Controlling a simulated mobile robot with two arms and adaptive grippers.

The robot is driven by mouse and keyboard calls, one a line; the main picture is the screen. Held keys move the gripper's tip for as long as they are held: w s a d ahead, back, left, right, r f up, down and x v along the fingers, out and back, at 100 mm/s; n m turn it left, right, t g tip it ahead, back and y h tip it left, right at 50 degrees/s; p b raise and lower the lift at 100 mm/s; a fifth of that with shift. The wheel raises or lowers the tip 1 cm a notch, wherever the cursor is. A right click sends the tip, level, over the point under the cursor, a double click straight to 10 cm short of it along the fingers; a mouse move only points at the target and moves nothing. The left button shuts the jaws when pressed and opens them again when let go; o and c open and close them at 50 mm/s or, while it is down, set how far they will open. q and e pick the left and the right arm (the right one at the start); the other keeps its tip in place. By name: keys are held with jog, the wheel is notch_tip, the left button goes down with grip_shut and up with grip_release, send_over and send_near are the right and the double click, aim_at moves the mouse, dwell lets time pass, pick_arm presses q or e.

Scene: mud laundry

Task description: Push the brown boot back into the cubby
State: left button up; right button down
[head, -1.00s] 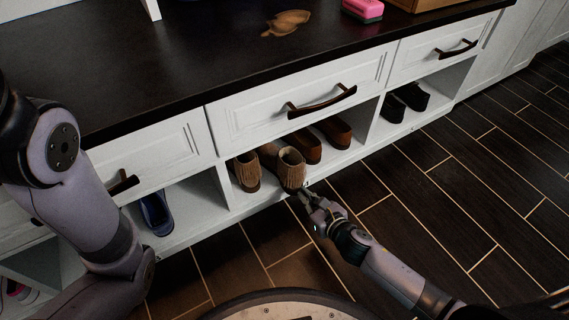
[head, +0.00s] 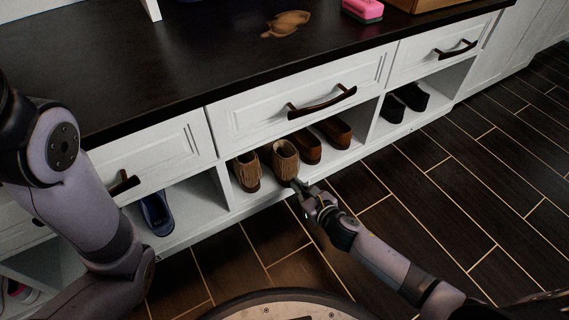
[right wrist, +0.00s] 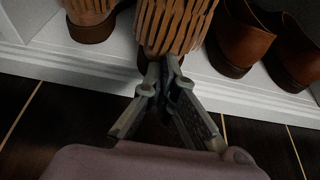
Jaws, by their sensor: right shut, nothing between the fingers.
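A pair of brown fringed boots stands upright in the middle cubby (head: 228,186). The right-hand brown boot (head: 285,160) has its toe or heel side by the cubby's front edge; the other boot (head: 246,174) stands to its left. My right gripper (head: 298,186) is shut and empty, its tips at the front of the right-hand boot. In the right wrist view the shut fingertips (right wrist: 161,62) meet the lower part of the fringed boot (right wrist: 172,25), seeming to touch it. The boot's base is partly hidden behind the fingers. My left gripper is out of view; only its arm shows.
Brown leather shoes (head: 333,133) stand right of the boots in the same cubby. Black shoes (head: 405,102) are in the right cubby, a blue shoe (head: 156,214) in the left one. Drawers with dark handles (head: 322,101) sit above. The floor in front is clear.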

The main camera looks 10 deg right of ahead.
aim_at(291, 180)
jog(key=shift+w+a, duration=0.25)
jog(key=shift+w, duration=0.35)
jog(key=shift+w+a, duration=0.2)
jog(key=shift+w, duration=0.45)
jog(key=shift+w+a, duration=0.25)
jog(key=shift+w, duration=0.35)
jog(key=s+d, duration=0.3)
jog(key=s, duration=0.6)
jog(key=shift+s+d+p, duration=0.2)
jog(key=shift+d+p, duration=0.05)
jog(key=shift+p, duration=0.05)
